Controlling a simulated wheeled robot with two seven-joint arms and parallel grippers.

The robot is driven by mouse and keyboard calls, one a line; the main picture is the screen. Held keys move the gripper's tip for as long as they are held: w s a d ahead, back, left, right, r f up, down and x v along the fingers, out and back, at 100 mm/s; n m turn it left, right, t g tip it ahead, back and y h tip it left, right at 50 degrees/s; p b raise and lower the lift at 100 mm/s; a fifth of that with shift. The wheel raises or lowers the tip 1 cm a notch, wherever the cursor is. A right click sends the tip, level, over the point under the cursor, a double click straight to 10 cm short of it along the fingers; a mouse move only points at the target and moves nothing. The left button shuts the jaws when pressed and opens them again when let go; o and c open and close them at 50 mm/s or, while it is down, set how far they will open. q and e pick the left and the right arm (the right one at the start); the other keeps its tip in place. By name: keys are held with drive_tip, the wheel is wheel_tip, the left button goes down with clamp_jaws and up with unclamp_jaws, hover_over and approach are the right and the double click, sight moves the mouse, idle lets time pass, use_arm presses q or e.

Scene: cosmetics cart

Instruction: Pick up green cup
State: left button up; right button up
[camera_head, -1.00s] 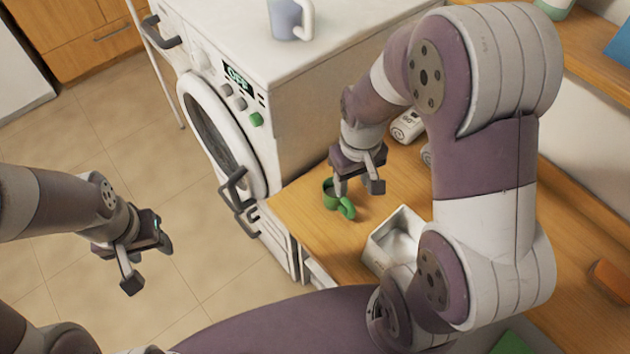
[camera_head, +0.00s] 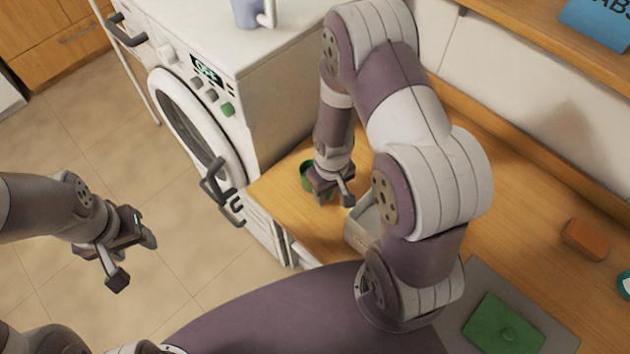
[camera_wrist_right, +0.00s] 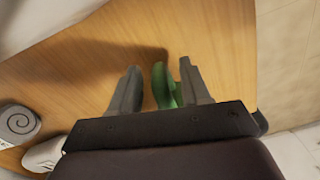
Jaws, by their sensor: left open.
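The green cup (camera_head: 306,177) stands on the wooden counter beside the washing machine, mostly hidden behind my right gripper in the head view. My right gripper (camera_head: 336,198) is low over the counter, at the cup. In the right wrist view its two fingers (camera_wrist_right: 160,92) are apart, with a green part of the cup (camera_wrist_right: 161,78) between them, closer to the right finger. More green shows beside that finger. A gap remains at the left finger, and contact at the right one cannot be told. My left gripper (camera_head: 133,260) is open and empty above the tiled floor.
The washing machine (camera_head: 285,105) borders the counter at left, with a bluish cup (camera_head: 250,12) on top. A white box (camera_head: 360,232) is close to my right gripper. An orange block (camera_head: 585,240) and green item (camera_head: 503,328) are at right.

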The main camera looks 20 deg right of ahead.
clamp_jaws()
drive_tip(key=shift+r, duration=0.2)
